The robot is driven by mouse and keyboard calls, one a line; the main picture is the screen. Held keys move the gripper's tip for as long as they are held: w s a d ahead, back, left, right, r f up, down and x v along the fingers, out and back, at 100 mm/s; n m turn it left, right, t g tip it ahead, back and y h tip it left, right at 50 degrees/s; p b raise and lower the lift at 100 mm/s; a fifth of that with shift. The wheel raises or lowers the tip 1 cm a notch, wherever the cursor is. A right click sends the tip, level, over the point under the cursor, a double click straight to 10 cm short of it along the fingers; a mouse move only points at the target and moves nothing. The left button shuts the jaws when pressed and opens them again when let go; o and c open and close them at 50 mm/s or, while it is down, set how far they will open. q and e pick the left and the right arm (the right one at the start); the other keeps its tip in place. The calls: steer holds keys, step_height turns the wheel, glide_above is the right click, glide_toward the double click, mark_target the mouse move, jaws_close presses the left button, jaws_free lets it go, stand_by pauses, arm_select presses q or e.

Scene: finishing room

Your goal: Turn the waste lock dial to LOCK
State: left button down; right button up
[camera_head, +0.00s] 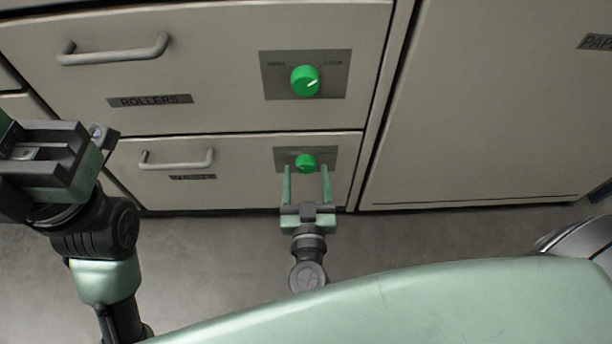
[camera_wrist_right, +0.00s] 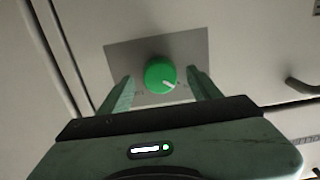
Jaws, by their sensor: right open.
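The lower drawer has a round green dial (camera_head: 305,163) on a grey plate (camera_head: 332,155); the drawer's label (camera_head: 193,177) is too small to read surely. In the right wrist view the dial (camera_wrist_right: 158,74) shows a white mark pointing to the lower right; the plate's lettering is not legible. My right gripper (camera_head: 306,169) is open, with one finger on each side of the dial. I cannot tell whether the fingers touch it. My left gripper (camera_head: 45,160) is at the left, away from the dials; its fingertips are not clear.
Above is the ROLLERS drawer (camera_head: 210,82) with another green dial (camera_head: 305,81), its mark pointing upper right towards LOCK. Bar handles (camera_head: 176,160) stick out at the left. A plain cabinet door (camera_head: 480,120) is at the right. Grey floor (camera_head: 200,260) lies in front.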

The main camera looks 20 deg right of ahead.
steer(key=shift+w+d, duration=0.1)
steer(key=shift+w, duration=0.25)
steer(key=c, duration=1.4)
steer(key=shift+o, duration=0.2)
